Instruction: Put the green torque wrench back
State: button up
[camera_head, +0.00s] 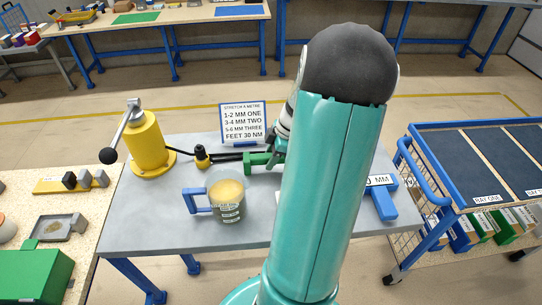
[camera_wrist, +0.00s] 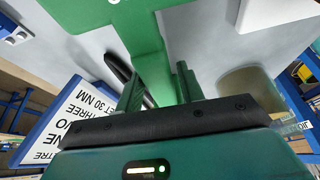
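The green torque wrench (camera_head: 259,160) lies at the middle of the grey table, partly hidden by my arm in the head view. In the wrist view its wide green part (camera_wrist: 138,25) fills the upper middle, and a narrower green part runs down between my fingers. My gripper (camera_wrist: 160,78) is over it, one finger on each side of the narrower part. I cannot tell whether the fingers press on it. In the head view my gripper is mostly hidden behind my arm.
A yellow post with a lever (camera_head: 147,145), a sign (camera_head: 243,122) and a cup with a blue handle (camera_head: 226,200) surround the wrench. A blue labelled tool (camera_head: 383,201) lies right of my arm. A blue cart (camera_head: 455,175) stands at the right.

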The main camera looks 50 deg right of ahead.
jog(key=shift+o, duration=0.8)
jog(key=shift+f, duration=0.2)
jog(key=v, duration=1.4)
jog(key=w+a+r+m+g+h, duration=0.1)
jog(key=w+a+r+m, duration=0.2)
jog(key=a, duration=0.7)
jog(key=w+a+r+h, duration=0.2)
jog(key=w+a+r, duration=0.15)
jog(key=a, duration=0.65)
jog(key=s+a+m+t, duration=0.1)
jog(key=s+a+m, duration=0.1)
jog(key=a, duration=0.8)
jog(key=s+a+r+m+t, duration=0.1)
jog(key=s+a+m+t, duration=0.1)
jog(key=a, duration=0.7)
jog(key=shift+s+a+m, duration=0.4)
jog(key=shift+s+m, duration=0.05)
jog(key=shift+m, duration=0.05)
